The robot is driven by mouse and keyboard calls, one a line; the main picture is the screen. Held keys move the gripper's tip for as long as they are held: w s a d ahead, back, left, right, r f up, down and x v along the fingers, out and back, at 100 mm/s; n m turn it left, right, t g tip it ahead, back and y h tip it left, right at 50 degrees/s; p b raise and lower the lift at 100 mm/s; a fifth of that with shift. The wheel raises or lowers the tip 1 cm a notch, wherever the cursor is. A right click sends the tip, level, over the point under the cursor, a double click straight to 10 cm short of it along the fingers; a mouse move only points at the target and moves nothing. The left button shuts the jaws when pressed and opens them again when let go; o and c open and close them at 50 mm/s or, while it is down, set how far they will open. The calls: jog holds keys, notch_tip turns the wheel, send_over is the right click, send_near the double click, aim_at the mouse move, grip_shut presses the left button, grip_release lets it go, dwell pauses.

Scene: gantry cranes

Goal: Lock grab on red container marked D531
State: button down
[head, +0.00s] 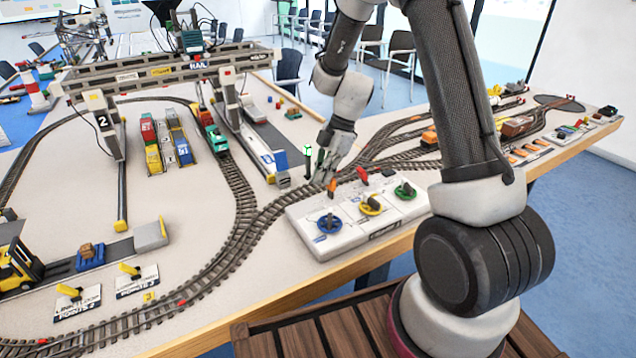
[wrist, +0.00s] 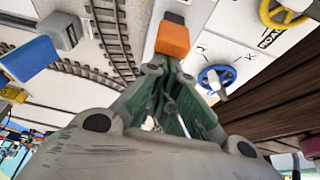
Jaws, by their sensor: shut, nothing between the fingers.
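My gripper (head: 323,180) is shut and empty, low over the control panel (head: 350,240). In the wrist view its fingertips (wrist: 157,64) are close to the orange lever (wrist: 172,38); I cannot tell whether they touch it. The orange lever (head: 331,187) stands at the panel's left, behind the blue wheel (head: 330,226). A red lever (head: 361,174) stands farther right. The gantry crane (head: 150,75) spans the tracks, with a dark trolley (head: 192,40) on top. Stacked containers under it include a red one (head: 148,128); no D531 marking is readable. The grab's lock state cannot be told.
The yellow wheel (head: 371,204) and green wheel (head: 404,191) sit on the same panel. A green signal light (head: 307,160) stands just left of my gripper. Curved tracks (head: 240,215) run beside the panel. A yellow forklift (head: 18,265) is at the far left.

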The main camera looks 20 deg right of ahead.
jog(key=shift+w+d+r+y, duration=0.1)
jog(key=shift+w+d+y, duration=0.05)
jog(key=shift+d+y, duration=0.6)
jog(key=shift+a, duration=0.15)
jog(key=shift+r, duration=0.1)
jog(key=shift+r, duration=0.7)
jog(key=a+v, duration=0.1)
jog(key=v, duration=0.8)
jog(key=shift+r, duration=0.55)
